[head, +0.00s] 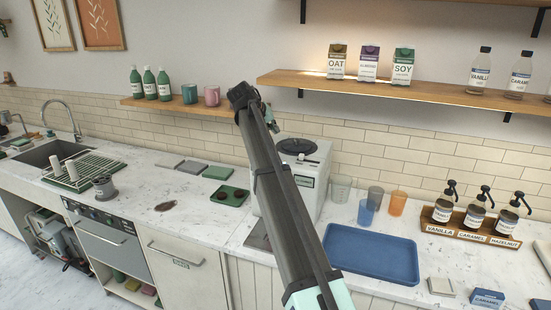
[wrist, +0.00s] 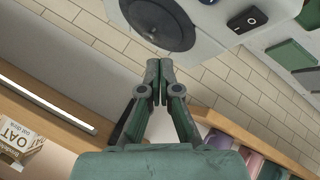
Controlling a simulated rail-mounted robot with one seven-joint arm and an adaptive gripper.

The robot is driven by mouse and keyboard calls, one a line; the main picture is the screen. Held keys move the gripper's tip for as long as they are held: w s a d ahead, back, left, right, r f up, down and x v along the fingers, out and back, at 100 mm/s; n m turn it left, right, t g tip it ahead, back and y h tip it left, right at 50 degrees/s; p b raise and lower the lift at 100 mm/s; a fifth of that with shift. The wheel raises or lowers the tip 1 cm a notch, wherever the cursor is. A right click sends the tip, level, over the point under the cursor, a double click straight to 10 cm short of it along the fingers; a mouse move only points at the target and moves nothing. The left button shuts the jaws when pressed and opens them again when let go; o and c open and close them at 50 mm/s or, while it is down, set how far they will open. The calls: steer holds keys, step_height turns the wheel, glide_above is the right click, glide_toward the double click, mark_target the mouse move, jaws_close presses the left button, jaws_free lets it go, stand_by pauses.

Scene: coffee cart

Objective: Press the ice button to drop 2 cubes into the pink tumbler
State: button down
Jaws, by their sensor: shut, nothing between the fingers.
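The white machine (head: 308,178) with a round dark lid stands on the counter, partly hidden behind my arm. In the wrist view its round dark lid (wrist: 160,22) and a black switch-like part with a white mark (wrist: 250,18) show at the top. My gripper (wrist: 159,72) is shut and empty, its fingertips pointing toward the machine and apart from the switch-like part. In the head view my arm mostly hides the gripper. I cannot make out a pink tumbler on the counter; clear, grey, blue (head: 366,212) and orange (head: 397,203) tumblers stand right of the machine.
A blue tray (head: 372,252) lies in front of the tumblers. A pump-bottle rack (head: 468,229) stands to the right. The wall shelf (head: 420,91) holds cartons and bottles. A lower shelf (head: 172,105) holds green bottles, a teal cup and a pink cup (head: 212,96).

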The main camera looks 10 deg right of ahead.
steer(key=shift+f+b, duration=1.4)
steer(key=shift+f, duration=2.65)
steer(key=shift+f, duration=0.1)
steer(key=shift+f, duration=0.35)
steer(key=shift+f+b, duration=0.4)
steer(key=shift+f, duration=0.1)
steer(key=shift+r, duration=0.1)
steer(key=shift+r+p, duration=0.35)
steer(key=shift+r, duration=0.5)
steer(key=shift+r, duration=0.15)
steer(key=shift+r+p, duration=0.9)
steer(key=shift+r, duration=1.45)
steer(key=shift+d, duration=0.1)
